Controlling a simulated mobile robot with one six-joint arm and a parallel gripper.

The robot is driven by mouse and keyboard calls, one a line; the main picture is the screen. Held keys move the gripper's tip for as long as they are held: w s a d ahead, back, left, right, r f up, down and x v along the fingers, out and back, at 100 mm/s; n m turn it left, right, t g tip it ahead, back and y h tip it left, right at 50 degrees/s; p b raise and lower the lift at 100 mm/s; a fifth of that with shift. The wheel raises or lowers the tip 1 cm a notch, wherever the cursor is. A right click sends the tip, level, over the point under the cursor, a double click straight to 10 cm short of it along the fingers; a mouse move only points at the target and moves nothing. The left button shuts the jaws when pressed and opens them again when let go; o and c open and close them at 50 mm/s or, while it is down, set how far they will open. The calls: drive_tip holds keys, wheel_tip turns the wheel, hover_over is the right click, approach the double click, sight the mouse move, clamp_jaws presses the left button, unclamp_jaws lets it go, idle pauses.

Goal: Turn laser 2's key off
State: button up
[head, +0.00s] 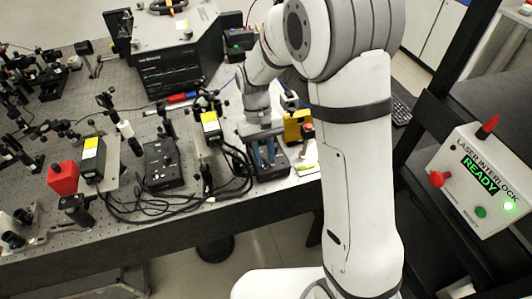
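My gripper (264,154) points down over a black controller box (272,174) near the front edge of the bench. Its two blue fingers are at the top of this box with a small gap showing between them. The key itself is hidden or too small to make out, so I cannot tell whether the fingers hold it. A second black controller box (161,164) lies to the left. No readable label shows which box belongs to laser 2. Two laser heads with yellow labels, one at left (91,160) and one nearer my gripper (211,125), stand on the bench.
Black cables (140,205) loop along the bench's front. A red block (63,178) stands at left. A yellow box (296,126) is just right of my gripper. The laser interlock box (480,180) at right reads READY with a green light. Optics crowd the left.

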drive_tip(key=shift+o, duration=0.3)
drive_tip(key=v, duration=0.7)
drive_tip(key=shift+r+b, duration=0.35)
drive_tip(key=shift+b, duration=0.05)
drive_tip(key=shift+w, duration=0.15)
drive_tip(key=s+d+r+m+t, duration=0.1)
drive_tip(key=s+d+r+t, duration=0.2)
drive_tip(key=s+d, duration=0.4)
drive_tip(key=s+d+r+m+t+y, duration=0.1)
drive_tip(key=s+d+r+m+t, duration=0.1)
drive_tip(key=s+d, duration=0.5)
drive_tip(key=s+r+t, duration=0.1)
drive_tip(key=s+t, duration=0.1)
drive_tip(key=s, duration=0.1)
drive_tip(key=shift+r, duration=0.15)
